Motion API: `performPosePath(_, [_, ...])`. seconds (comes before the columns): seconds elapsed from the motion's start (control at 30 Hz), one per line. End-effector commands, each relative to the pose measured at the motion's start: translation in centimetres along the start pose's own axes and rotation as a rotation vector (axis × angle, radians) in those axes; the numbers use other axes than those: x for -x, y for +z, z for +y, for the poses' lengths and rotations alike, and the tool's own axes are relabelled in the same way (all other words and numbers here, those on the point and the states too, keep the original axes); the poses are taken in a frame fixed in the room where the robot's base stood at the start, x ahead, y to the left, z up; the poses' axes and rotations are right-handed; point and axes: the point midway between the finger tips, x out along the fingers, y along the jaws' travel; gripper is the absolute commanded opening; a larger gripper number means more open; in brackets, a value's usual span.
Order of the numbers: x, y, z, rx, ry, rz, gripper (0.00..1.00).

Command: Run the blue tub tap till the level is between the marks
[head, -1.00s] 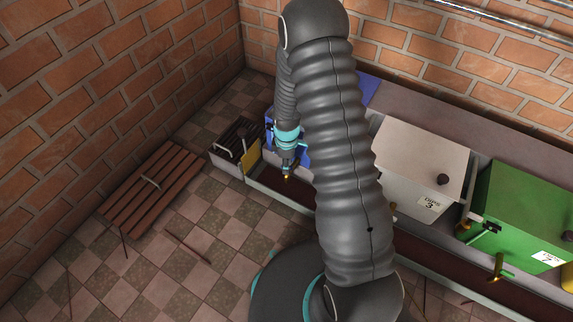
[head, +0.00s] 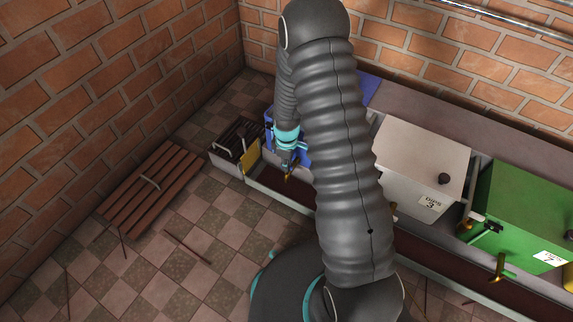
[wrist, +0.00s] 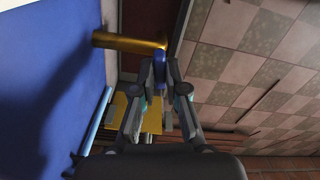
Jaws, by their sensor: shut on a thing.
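The blue tub (head: 368,92) stands at the far end of the row, mostly hidden behind my arm in the head view. Its blue wall (wrist: 45,90) fills the left of the wrist view. A brass tap (wrist: 130,41) sticks out from that wall, with a blue lever (wrist: 159,68) at its end. My gripper (wrist: 159,90) is shut on the blue lever, one finger on each side. In the head view my gripper (head: 288,166) is low at the tub's front. A pale blue strip (wrist: 96,120) runs along the wall. I cannot make out the level or marks.
A white tub (head: 420,160) and a green tub (head: 525,210) stand to the right, in the same row. A yellow panel (head: 250,157) is left of my gripper. A slatted wooden board (head: 152,190) lies on the tiled floor, which is mostly clear.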

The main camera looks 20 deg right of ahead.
Motion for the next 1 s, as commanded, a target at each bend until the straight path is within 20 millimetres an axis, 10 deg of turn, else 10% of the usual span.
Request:
performPosePath(0.67, [0.02,-0.13,0.03,-0.244,0.001,0.002,0.0])
performPosePath(0.77, [0.01,-0.12,0.02,-0.243,0.001,0.002,0.37])
performPosePath(1.0, [0.01,-0.01,0.04,-0.243,0.001,0.001,0.38])
